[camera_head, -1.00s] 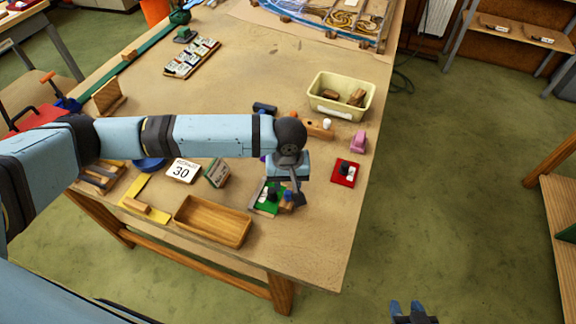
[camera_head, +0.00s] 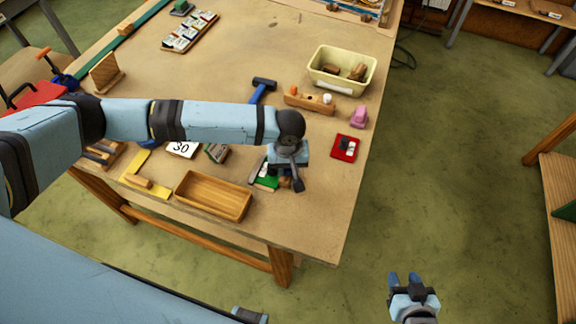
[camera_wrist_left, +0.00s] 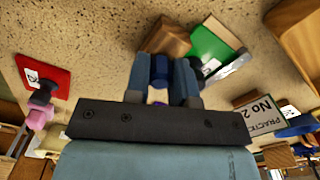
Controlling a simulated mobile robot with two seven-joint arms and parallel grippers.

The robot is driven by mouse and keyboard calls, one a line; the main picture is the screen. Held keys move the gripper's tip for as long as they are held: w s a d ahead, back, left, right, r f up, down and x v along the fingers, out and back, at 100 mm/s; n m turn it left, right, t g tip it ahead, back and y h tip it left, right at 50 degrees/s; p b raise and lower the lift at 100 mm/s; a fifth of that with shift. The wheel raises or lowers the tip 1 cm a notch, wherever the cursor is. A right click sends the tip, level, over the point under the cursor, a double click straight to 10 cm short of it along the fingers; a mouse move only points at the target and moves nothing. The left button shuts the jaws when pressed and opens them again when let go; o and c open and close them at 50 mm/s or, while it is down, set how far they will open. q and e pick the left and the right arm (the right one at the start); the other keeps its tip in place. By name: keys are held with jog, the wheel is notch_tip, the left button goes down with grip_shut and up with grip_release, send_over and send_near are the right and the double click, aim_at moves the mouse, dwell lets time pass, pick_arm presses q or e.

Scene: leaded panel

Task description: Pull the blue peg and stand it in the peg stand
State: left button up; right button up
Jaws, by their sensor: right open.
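My left gripper (camera_head: 290,182) points down over the front right part of the workbench. In the left wrist view, a blue peg (camera_wrist_left: 159,70) stands between its two fingers, close to both; I cannot tell whether they press on it. A brown wooden block (camera_wrist_left: 168,36) lies just beyond the peg. Whether the peg sits in this block is hidden. I cannot clearly make out a separate peg stand. My right gripper (camera_head: 407,282) is open and empty, low over the floor to the right of the bench.
A green plate (camera_head: 267,181) lies beside the left gripper. A wooden tray (camera_head: 214,195) is to its left. A red plate (camera_head: 345,147), pink object (camera_head: 359,117), wooden plane (camera_head: 308,103), blue hammer (camera_head: 263,87) and cream bin (camera_head: 318,78) lie behind it. The front right bench corner is clear.

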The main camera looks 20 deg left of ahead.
pick_arm(q)
jog(key=shift+r, duration=0.15)
grip_shut()
jog(key=shift+r+p, duration=0.8)
jog(key=shift+p, duration=0.6)
dwell(0.7)
jog(key=shift+r+p, duration=0.85)
jog(key=shift+p, duration=0.15)
jog(key=shift+r, duration=0.7)
grip_release()
grip_shut()
